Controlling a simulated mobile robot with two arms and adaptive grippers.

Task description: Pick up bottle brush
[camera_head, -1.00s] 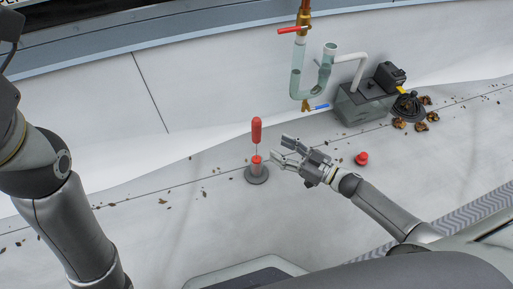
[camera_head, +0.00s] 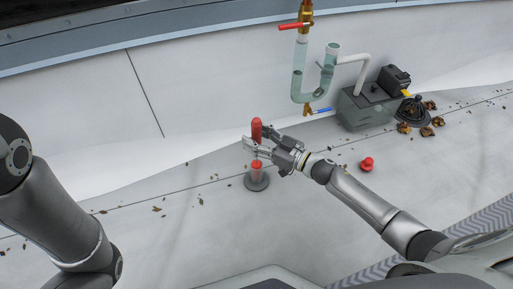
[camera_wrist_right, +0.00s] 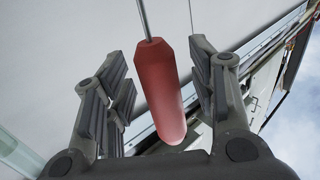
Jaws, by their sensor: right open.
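The bottle brush has a red handle (camera_head: 256,129) that stands upright over a grey round-based holder (camera_head: 257,182) with a red top. My right gripper (camera_head: 257,146) is at the handle, its fingers open and crossing in front of the handle's lower part in the head view. In the right wrist view the red handle (camera_wrist_right: 162,95) lies between the two open fingers, with gaps on both sides and a thin metal rod above it. The bristles are hidden. Only my left arm shows at the left edge; its gripper is out of view.
A red knob-like piece (camera_head: 367,164) lies on the pale floor to the right. Glass piping with a red-handled valve (camera_head: 294,26) hangs above. A pump box (camera_head: 368,106) stands at right, near brown leaves. The floor left of the holder has only small debris.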

